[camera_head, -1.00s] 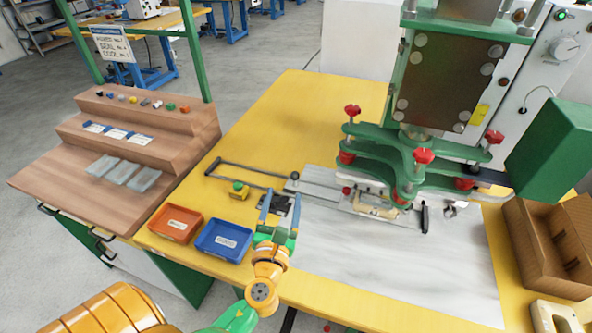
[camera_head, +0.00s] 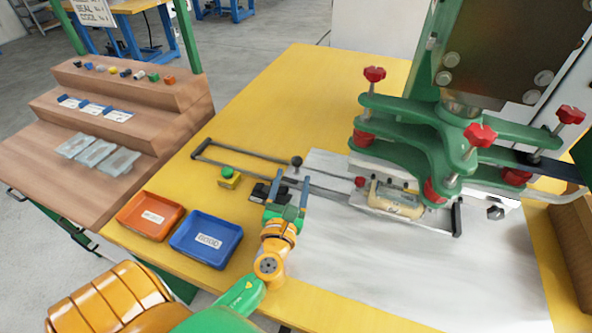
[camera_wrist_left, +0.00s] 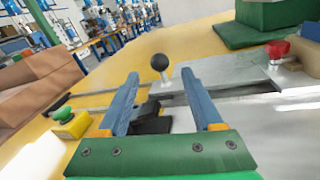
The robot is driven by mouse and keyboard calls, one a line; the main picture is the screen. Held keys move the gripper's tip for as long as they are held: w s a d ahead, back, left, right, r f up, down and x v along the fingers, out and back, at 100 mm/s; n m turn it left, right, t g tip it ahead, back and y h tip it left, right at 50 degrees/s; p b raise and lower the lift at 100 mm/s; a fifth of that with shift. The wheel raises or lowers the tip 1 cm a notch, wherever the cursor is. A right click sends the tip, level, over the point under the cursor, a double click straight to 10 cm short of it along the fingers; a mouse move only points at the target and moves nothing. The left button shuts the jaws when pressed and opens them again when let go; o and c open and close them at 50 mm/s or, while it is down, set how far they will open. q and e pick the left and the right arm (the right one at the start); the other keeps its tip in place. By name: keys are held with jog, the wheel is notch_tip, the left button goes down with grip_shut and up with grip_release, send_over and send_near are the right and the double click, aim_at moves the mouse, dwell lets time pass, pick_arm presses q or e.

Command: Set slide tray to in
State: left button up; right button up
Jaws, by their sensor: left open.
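The slide tray (camera_head: 421,211) is a silver plate with a cream-coloured part (camera_head: 396,200) on it, at the front of the green press head. Metal rails run left from it. A black ball knob (camera_head: 296,161) stands on the rail, left of the tray; it also shows in the left wrist view (camera_wrist_left: 160,62). My left gripper (camera_head: 288,184) is open and empty, its blue fingers pointing toward the knob. In the left wrist view the knob stands just beyond and between the fingertips (camera_wrist_left: 159,77), apart from them. My right gripper is not in view.
A green button on a yellow box (camera_head: 229,178) sits left of the gripper. Orange (camera_head: 147,215) and blue (camera_head: 206,239) bins stand at the left. The press's green plates (camera_head: 430,140) with red knobs overhang the tray. The pale plate in front is clear.

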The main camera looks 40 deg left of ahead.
aim_at(296, 165)
pick_arm(q)
jog(key=x, duration=0.5)
jog(key=shift+w+a+r, duration=0.1)
jog(key=shift+w, duration=0.05)
grip_shut()
dwell(1.1)
